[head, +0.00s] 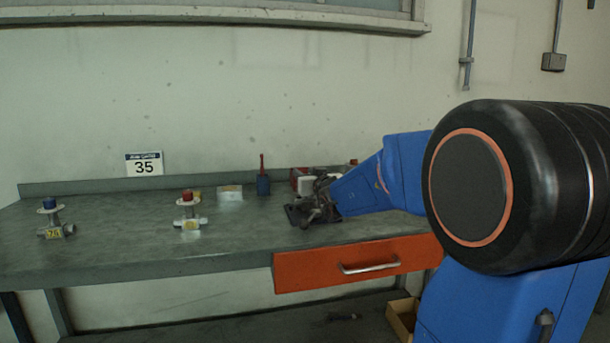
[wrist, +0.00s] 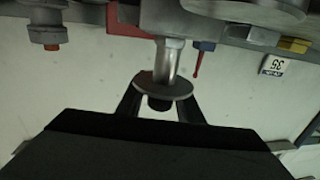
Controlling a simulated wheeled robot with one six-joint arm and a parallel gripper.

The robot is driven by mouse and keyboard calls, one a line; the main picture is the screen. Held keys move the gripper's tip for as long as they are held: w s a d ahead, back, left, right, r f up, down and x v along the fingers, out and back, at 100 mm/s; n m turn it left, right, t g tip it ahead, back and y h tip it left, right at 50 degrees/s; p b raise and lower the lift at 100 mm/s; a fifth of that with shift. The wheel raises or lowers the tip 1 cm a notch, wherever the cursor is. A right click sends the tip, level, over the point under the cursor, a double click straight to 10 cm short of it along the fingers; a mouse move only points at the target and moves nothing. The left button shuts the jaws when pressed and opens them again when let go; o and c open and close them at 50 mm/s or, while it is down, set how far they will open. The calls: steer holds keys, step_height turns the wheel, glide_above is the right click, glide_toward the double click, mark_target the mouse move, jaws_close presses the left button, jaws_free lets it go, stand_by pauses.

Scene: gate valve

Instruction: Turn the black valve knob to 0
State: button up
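The black valve knob (wrist: 160,102) shows in the wrist view, below a round grey dial plate (wrist: 172,90) on a metal stem. My gripper (wrist: 160,108) has one dark finger on each side of the knob. Gaps show between the fingers and the knob, so it looks open around it. The dial's numbers cannot be read. In the head view my gripper (head: 312,208) is low over the right part of the bench and hides the black-knob valve.
The grey bench (head: 120,225) also carries a blue-knob valve (head: 50,212) at left and a red-knob valve (head: 188,208) in the middle. A blue holder with a red tool (head: 263,183) stands near the back wall. A sign reading 35 (head: 144,164) is behind. An orange drawer (head: 320,270) is below.

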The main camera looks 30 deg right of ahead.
steer(key=shift+o, duration=0.2)
steer(key=s+a, duration=0.2)
steer(key=s, duration=1.5)
steer(key=shift+a, duration=0.4)
